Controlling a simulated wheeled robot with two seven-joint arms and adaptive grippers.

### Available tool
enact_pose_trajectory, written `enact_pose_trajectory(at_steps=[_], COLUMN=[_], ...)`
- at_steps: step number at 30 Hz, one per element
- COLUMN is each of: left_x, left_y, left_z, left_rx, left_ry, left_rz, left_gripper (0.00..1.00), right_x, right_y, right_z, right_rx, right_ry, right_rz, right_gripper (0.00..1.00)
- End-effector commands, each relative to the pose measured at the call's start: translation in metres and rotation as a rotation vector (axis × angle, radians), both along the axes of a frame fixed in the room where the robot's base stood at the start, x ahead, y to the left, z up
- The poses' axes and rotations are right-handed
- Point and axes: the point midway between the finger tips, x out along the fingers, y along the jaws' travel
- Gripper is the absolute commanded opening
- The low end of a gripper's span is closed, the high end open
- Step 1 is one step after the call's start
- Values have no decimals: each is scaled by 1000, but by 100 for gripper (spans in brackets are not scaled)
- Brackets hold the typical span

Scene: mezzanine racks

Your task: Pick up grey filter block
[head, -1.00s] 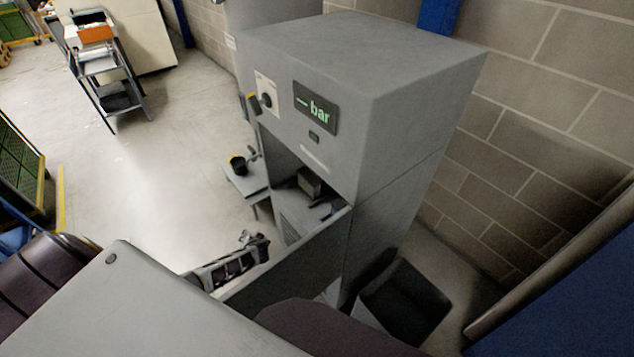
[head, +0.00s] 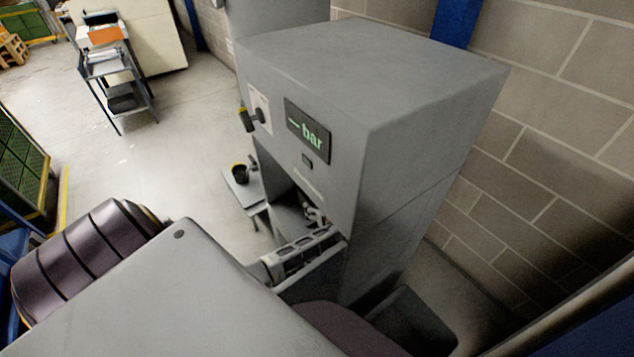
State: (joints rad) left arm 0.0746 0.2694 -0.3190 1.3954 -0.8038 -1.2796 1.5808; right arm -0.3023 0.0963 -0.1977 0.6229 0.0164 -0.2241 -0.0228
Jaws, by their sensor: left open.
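The grey filter block does not show clearly now. The opening (head: 288,215) low in the front of the grey cabinet (head: 345,130) is partly covered by my left gripper and by the cabinet's front edge. My left gripper (head: 314,214) is open, with its fingers at the mouth of this opening. I cannot tell whether the block lies between the fingers. My right gripper is not in view.
The opening's lowered grey flap (head: 318,280) lies just below my left gripper. A small side table (head: 246,192) with a dark cup (head: 240,171) stands left of the cabinet. A dark bin (head: 415,325) stands at its right foot. A trolley (head: 112,75) stands far left, with clear floor between.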

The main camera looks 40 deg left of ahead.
Motion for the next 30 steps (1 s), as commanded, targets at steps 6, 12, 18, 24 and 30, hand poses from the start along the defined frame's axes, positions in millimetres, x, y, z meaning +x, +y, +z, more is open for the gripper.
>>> enact_pose_trajectory(at_steps=[6,12,18,24,30], left_x=[1,1,2,6,13], left_y=[-3,-3,-1,7,21], left_z=[10,10,9,2,-6], left_rx=[-5,-5,-5,-4,-3], left_ry=[-36,-36,-35,-34,-35], left_rz=[33,33,33,33,32], left_gripper=[76,76,76,76,76], right_x=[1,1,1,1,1], right_y=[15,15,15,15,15], right_z=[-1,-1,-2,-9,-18], right_rx=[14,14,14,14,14], right_ry=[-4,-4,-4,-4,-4], right_rz=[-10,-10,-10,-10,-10], right_gripper=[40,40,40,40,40])
